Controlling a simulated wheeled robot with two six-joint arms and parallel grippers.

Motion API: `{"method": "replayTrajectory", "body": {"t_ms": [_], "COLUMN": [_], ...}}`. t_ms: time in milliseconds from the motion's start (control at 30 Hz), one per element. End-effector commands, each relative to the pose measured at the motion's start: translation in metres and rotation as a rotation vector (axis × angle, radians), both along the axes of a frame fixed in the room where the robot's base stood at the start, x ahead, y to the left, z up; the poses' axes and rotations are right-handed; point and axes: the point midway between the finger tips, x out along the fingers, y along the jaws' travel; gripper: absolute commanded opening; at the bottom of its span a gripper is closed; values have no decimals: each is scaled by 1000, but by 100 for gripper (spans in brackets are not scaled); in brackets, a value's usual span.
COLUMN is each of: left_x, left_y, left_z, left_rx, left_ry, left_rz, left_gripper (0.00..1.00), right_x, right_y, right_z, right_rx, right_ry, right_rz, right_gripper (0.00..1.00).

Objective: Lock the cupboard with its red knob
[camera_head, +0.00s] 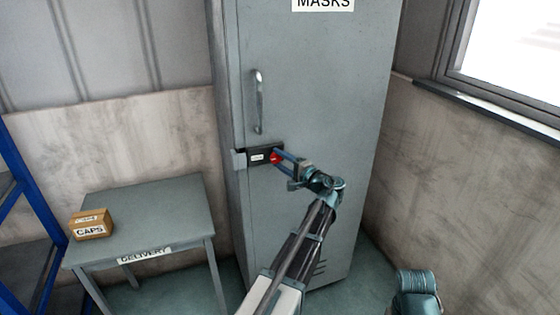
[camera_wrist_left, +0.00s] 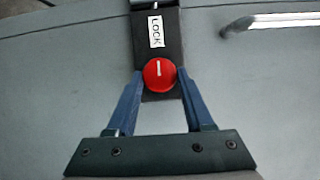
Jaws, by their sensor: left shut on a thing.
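The grey cupboard (camera_head: 310,60) stands upright with its door shut flush, marked MASKS. A black lock plate (camera_head: 259,156) with a small white label sits on its door below the handle; in the left wrist view the label reads LOCK (camera_wrist_left: 156,32). The red knob (camera_wrist_left: 159,74) is on this plate, with a white line that runs along the plate's length. My left gripper (camera_head: 278,158) is at the knob, its two blue fingers shut on it from both sides. The right gripper is not in view; a piece of my right arm shows at the bottom right.
A metal handle (camera_head: 258,101) stands out from the door above the plate. A grey table (camera_head: 150,205) marked DELIVERY stands left of the cupboard with a brown CAPS box (camera_head: 91,224) on it. A blue rack (camera_head: 30,190) is at the far left, a window (camera_head: 505,50) at the right.

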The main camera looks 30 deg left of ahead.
Motion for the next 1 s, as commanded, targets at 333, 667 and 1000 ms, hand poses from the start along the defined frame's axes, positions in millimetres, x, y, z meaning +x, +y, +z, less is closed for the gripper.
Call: {"method": "replayTrajectory", "body": {"t_ms": [333, 667, 1000], "left_x": [0, -5, -28], "left_y": [0, -17, -86], "left_z": [0, 0, -1], "left_rx": [0, 0, 0], "left_ry": [0, 0, 0], "left_rz": [-1, -3, -4], "left_gripper": [80, 80, 80], "right_x": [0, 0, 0], "right_y": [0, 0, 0], "right_z": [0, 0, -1], "right_rx": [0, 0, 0], "right_ry": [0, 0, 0], "right_rz": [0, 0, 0], "right_gripper": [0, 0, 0]}}
